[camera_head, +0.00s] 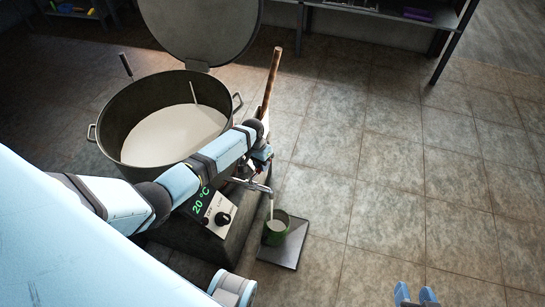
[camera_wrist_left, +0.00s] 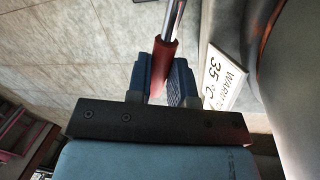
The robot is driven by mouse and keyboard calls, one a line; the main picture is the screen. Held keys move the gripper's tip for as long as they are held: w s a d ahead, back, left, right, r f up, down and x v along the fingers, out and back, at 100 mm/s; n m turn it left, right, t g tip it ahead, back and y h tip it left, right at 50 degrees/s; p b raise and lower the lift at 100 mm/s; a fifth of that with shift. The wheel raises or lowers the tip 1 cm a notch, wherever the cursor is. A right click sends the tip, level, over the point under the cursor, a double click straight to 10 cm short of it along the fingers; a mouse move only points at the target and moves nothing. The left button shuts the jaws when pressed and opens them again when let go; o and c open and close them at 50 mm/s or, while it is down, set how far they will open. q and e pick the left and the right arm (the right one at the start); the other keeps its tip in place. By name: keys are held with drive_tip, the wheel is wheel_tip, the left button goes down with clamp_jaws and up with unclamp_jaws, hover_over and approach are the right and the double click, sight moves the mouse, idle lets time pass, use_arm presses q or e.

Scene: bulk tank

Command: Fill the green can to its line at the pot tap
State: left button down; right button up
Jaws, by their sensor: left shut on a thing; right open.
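The green can (camera_head: 276,238) stands upright on a dark square plate (camera_head: 290,250) under the pot tap (camera_head: 256,185). A thin white stream runs from the spout into the can. White liquid shows inside it; I cannot make out the line. The large pot (camera_head: 118,120) holds white liquid, and its lid (camera_head: 205,25) is raised. My left gripper (camera_head: 263,158) is at the tap, and in the left wrist view its fingers (camera_wrist_left: 163,85) are shut on the tap's red handle (camera_wrist_left: 164,62). My right gripper (camera_head: 416,296) is open and empty at the bottom edge, apart from the can.
The pot's base carries a display (camera_head: 201,199) reading 20 °C and a knob (camera_head: 222,219). A wooden handle (camera_head: 272,75) stands behind the tap. The tiled floor (camera_head: 400,170) on the right is clear.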

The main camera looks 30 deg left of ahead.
use_arm(q)
drive_tip(key=shift+d, duration=0.1)
drive_tip(key=c, duration=1)
unclamp_jaws()
drive_tip(key=a+r+p, duration=0.1)
drive_tip(key=r, duration=0.3)
drive_tip(key=r+p, duration=0.1)
drive_tip(key=r, duration=0.4)
drive_tip(key=a+r+p, duration=0.1)
drive_tip(key=r+p, duration=0.1)
drive_tip(key=r, duration=0.2)
drive_tip(key=shift+w+a+r, duration=0.2)
drive_tip(key=shift+a+r, duration=0.1)
drive_tip(key=shift+a, duration=0.05)
drive_tip(key=shift+s+f, duration=0.1)
